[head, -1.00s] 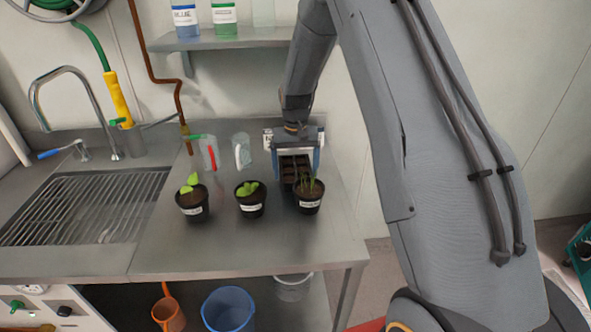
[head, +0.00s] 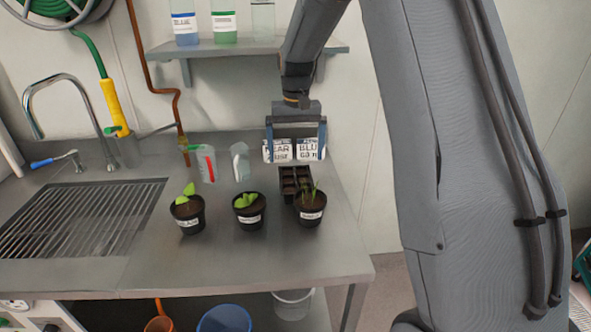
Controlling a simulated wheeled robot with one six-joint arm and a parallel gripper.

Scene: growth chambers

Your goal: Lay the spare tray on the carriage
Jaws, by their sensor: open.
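A dark seed tray (head: 291,181) with several cells lies on the steel bench, behind the right-hand pot, which hides its near end. I take it for the spare tray. My gripper (head: 296,158) points down above and behind the tray. Its two blue-grey fingers are wide apart with nothing between them, and they look clear of the tray. I cannot make out a carriage in this view.
Three labelled potted plants, left (head: 187,214), middle (head: 249,209) and right (head: 310,207), stand before the tray. Two clear beakers (head: 206,163) (head: 240,161) stand to its left. Printed cards (head: 310,148) are behind my gripper. A shelf (head: 235,48) with bottles is above. The bench front is clear.

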